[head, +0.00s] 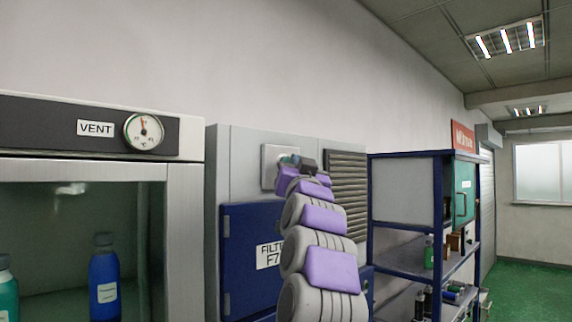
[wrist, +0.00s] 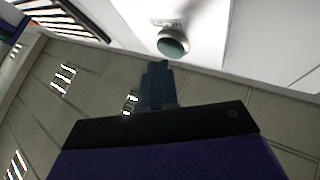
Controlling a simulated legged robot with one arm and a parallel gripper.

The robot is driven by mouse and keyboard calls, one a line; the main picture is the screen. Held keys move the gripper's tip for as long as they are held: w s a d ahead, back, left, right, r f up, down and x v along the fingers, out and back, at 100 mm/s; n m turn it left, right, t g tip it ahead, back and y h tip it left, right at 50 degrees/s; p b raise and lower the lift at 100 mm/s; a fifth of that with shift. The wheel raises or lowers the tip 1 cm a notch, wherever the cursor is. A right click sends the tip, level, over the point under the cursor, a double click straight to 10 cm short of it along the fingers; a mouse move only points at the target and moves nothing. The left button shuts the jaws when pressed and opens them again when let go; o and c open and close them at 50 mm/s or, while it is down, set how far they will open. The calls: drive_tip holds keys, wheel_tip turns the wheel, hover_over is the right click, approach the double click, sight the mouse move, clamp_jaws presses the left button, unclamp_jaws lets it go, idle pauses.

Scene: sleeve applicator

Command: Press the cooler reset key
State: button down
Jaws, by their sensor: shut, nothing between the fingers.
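The likely reset key is a round teal button (wrist: 173,46) in a pale collar, in the wrist view. It sits on a white plate with a small label whose text is too blurred to read. In the head view the plate (head: 269,168) is on the upper front of a grey cabinet. My gripper (wrist: 158,66) is shut and empty, its fingertips just below and slightly left of the button in the wrist view. I cannot tell whether they touch it. In the head view my arm reaches up to the plate, and my wrist hides part of it.
A dark louvre grille (head: 348,190) is right of the plate. A blue filter door (head: 238,240) is below. A glass-fronted cabinet with a VENT gauge (head: 144,131) stands left, bottles inside. A blue-framed shelf (head: 405,262) stands right. Green floor (head: 530,290) is clear at far right.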

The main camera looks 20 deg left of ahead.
drive_tip(key=shift+w+a+p, duration=0.15)
drive_tip(key=shift+a+p, duration=0.15)
drive_tip(key=shift+a, duration=0.15)
idle(0.8)
idle(0.3)
drive_tip(key=shift+s+d+b, duration=0.3)
drive_tip(key=shift+d+b, duration=0.45)
drive_tip(key=shift+b, duration=0.1)
drive_tip(key=shift+d, duration=0.1)
drive_tip(key=d+b, duration=0.1)
drive_tip(key=s+d+b, duration=0.1)
drive_tip(key=d, duration=0.1)
drive_tip(key=s+d+b, duration=0.1)
drive_tip(key=b, duration=0.1)
drive_tip(key=shift+d, duration=0.25)
